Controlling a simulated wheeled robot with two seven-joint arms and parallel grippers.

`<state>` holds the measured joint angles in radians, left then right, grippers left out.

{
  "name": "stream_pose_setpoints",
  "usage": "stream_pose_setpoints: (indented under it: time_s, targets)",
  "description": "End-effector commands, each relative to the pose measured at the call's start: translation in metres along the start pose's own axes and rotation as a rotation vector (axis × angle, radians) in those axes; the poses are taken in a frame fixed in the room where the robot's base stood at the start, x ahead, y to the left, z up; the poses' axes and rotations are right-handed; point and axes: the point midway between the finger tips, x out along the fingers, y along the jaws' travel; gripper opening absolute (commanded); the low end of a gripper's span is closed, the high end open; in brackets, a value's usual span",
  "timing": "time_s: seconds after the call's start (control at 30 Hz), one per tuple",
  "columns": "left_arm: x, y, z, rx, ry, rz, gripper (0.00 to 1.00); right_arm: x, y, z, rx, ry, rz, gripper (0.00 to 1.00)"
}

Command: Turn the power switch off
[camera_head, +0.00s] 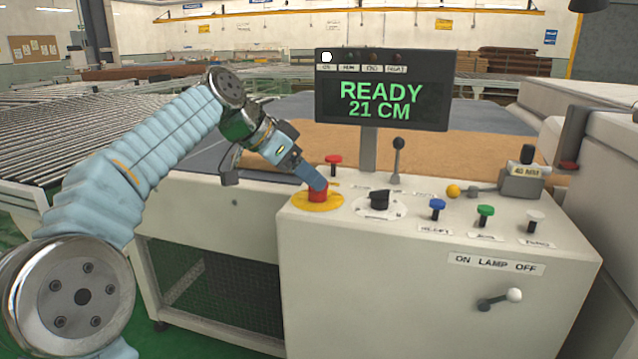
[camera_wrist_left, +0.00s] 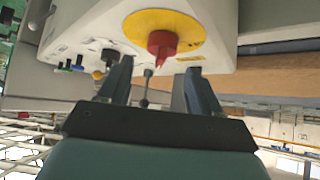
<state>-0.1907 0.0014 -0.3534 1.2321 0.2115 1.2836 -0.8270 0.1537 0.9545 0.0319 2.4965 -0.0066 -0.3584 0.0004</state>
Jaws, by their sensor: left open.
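A red knob (camera_head: 317,193) sits on a round yellow plate (camera_head: 329,204) at the left end of the grey control console. In the left wrist view the red knob (camera_wrist_left: 162,46) has a pointed end, with the yellow plate (camera_wrist_left: 188,22) behind it. I cannot read any label that names the power switch. My left gripper (camera_head: 314,182) is at the knob in the head view and hides part of it. In the left wrist view its open fingers (camera_wrist_left: 157,80) are apart, with the knob beyond the gap between them; contact cannot be told. My right gripper is not in view.
The console top (camera_head: 390,226) also bears a black rotary knob (camera_head: 380,200), a black-topped lever (camera_head: 398,150), a red button (camera_head: 333,160), and blue, green and white buttons. A screen (camera_head: 382,92) reads "READY 21 CM". A white-tipped lamp lever (camera_head: 512,295) is on the front.

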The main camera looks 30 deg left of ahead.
Motion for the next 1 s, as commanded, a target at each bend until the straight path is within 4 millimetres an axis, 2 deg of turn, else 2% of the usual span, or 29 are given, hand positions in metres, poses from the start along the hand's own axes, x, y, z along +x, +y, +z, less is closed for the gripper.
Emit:
stream_pose_setpoints:
  time_s: [0.1, 0.23, 0.6, 0.93, 1.0]
  targets:
    - [0.021, 0.0, 0.0, 0.0, -0.002, 0.002, 0.64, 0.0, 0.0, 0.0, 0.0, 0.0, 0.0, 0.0]
    - [0.035, 0.0, 0.0, -0.001, -0.001, 0.0, 0.64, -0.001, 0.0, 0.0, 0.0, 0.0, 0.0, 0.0]
    - [0.042, 0.0, 0.0, 0.0, 0.0, 0.0, 0.64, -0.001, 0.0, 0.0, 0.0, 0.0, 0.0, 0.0]
    - [0.041, 0.0, 0.0, 0.0, 0.0, -0.001, 0.13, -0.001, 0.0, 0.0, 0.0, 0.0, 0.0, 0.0]
    - [0.041, 0.0, 0.0, 0.0, 0.0, -0.001, 0.1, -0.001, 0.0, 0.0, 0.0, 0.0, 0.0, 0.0]
